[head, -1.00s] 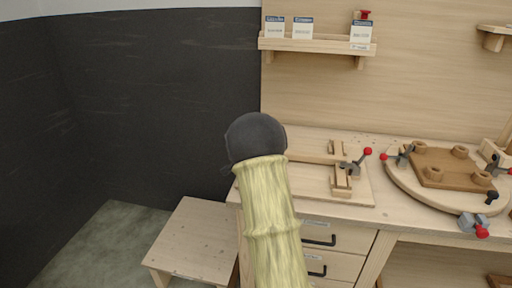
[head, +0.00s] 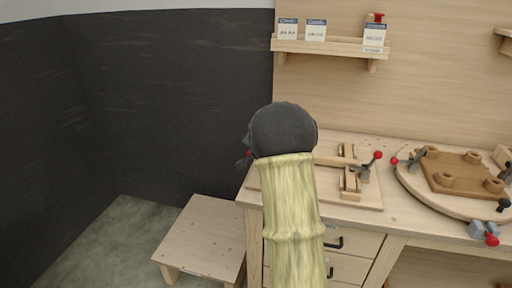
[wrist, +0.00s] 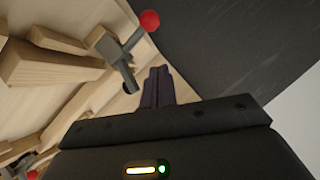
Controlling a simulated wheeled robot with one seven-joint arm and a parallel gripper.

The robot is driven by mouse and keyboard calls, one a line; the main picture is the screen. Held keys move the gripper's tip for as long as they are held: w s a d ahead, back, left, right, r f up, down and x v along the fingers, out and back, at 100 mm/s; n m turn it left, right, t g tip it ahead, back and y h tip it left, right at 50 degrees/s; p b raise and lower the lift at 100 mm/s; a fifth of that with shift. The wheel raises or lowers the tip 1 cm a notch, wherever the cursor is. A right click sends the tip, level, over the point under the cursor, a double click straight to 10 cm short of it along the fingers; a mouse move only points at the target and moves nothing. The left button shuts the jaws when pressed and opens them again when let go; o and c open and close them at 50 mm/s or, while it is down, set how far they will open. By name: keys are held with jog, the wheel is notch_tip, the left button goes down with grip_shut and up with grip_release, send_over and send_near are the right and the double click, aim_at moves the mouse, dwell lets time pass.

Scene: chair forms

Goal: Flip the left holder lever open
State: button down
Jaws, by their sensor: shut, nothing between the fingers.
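The left holder lever (wrist: 118,50) is a grey clamp arm with a red ball knob (wrist: 150,20), at the top of the wrist view beside wooden blocks. In the head view my dark wrist and sleeved arm cover most of it; a small reddish bit (head: 243,161) shows at their left. My gripper (wrist: 158,72) is shut and empty, its dark fingers just below and right of the lever's grey tip, with the knob beyond them. I cannot tell whether they touch it. The wooden holder board (head: 367,199) lies on the bench, with a second red-knobbed lever (head: 368,168) at its right.
A round wooden turntable (head: 410,185) with several clamps stands at the right. A low stool (head: 200,235) stands at the bench's left, before a dark wall (head: 170,100). A shelf (head: 330,47) with cards hangs above. Another red knob (wrist: 32,174) shows in the wrist view.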

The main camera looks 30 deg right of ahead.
jog(key=v, duration=0.7)
jog(key=shift+a+r+b, duration=0.25)
jog(key=shift+a+b, duration=0.1)
jog(key=shift+a, duration=0.2)
jog(key=s+a+f+n+g+y, duration=0.35)
jog(key=s+a+f+n, duration=0.25)
jog(key=s+a, duration=0.65)
jog(key=s+a+f+n+g+y, duration=0.2)
jog(key=s+a+f+n+g, duration=0.55)
jog(key=s, duration=0.75)
notch_tip(320, 180, up, 14)
jog(key=a+m+t+p, duration=0.1)
jog(key=t+p, duration=0.1)
jog(key=p, duration=1.1)
jog(key=shift+a, duration=0.25)
jog(key=shift+m+h, duration=0.25)
jog(key=shift+d, duration=0.15)
